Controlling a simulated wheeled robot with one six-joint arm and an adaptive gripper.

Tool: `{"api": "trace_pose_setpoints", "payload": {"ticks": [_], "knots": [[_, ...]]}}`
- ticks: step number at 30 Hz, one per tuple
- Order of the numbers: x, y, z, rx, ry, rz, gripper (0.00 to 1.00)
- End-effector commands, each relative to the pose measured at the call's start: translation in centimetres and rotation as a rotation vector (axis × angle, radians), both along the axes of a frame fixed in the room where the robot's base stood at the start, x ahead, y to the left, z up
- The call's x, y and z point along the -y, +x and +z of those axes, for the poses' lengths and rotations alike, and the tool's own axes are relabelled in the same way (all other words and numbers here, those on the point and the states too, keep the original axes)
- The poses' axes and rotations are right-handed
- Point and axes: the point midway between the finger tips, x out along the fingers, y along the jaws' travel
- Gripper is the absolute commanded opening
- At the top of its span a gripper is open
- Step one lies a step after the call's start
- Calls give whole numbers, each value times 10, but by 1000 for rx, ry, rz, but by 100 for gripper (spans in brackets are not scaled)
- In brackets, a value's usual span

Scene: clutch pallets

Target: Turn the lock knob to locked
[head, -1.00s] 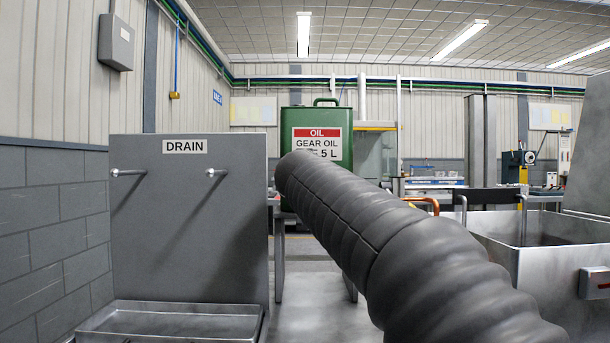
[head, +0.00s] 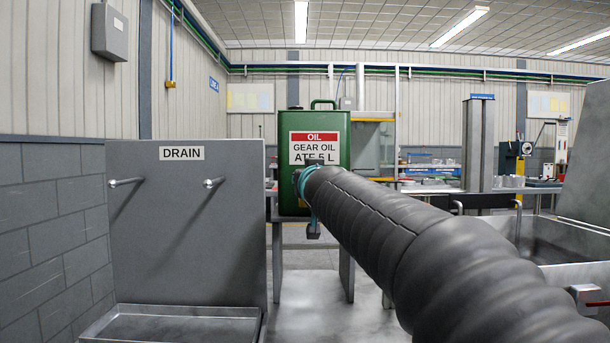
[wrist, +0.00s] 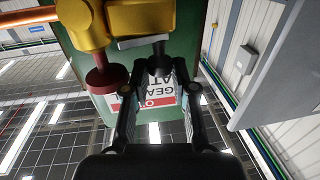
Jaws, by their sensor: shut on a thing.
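In the wrist view, a dark knob (wrist: 158,62) sits between the fingertips of my gripper (wrist: 160,52), which is closed around it. A yellow body (wrist: 105,20) with a dark red knob (wrist: 104,76) is just left of it. No lock marking is readable, so I cannot tell the knob's setting. In the head view my arm reaches forward in front of the green oil can, and the arm hides most of my gripper.
The green gear-oil can (head: 318,198) stands on a stand behind my arm's end. A grey drain panel (head: 185,230) with two pegs and a tray (head: 170,312) is at left. A metal sink (head: 560,245) with a red-handled lever (head: 590,299) is at right.

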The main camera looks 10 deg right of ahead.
Motion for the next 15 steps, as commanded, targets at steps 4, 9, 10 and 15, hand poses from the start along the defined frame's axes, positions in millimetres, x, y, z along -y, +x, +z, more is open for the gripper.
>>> {"api": "trace_pose_setpoints", "payload": {"ticks": [4,9,10,15], "knots": [[0,0,0,0,0,4,0],[0,0,0,0,0,4,0],[0,0,0,0,0,4,0],[0,0,0,0,0,4,31]]}}
